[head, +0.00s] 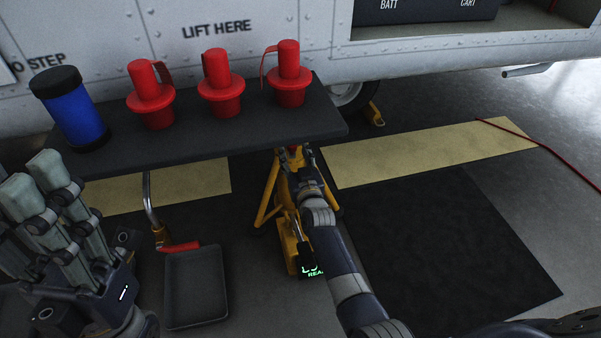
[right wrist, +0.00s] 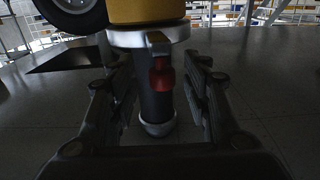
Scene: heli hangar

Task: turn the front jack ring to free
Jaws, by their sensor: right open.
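The yellow jack (head: 270,195) stands on the floor under the dark shelf's front edge; the shelf and my right arm hide part of it. In the right wrist view a silver ring (right wrist: 128,38) sits below a yellow cylinder, around a dark post. A short grey lever with a red end (right wrist: 163,78) hangs from the ring. My right gripper (head: 293,155) is at the jack's upper part. In the right wrist view it is open (right wrist: 155,70), fingers either side of the post and lever, with gaps visible. My left gripper (head: 32,172) is raised at the left, away from the jack.
The dark shelf (head: 215,143) holds several red plugs (head: 220,85) and a blue cylinder (head: 72,115). A grey tray (head: 195,290) lies left of the jack. A wheel (head: 347,97) with a yellow chock (head: 374,114) is behind. A red cable (head: 555,155) crosses the right floor.

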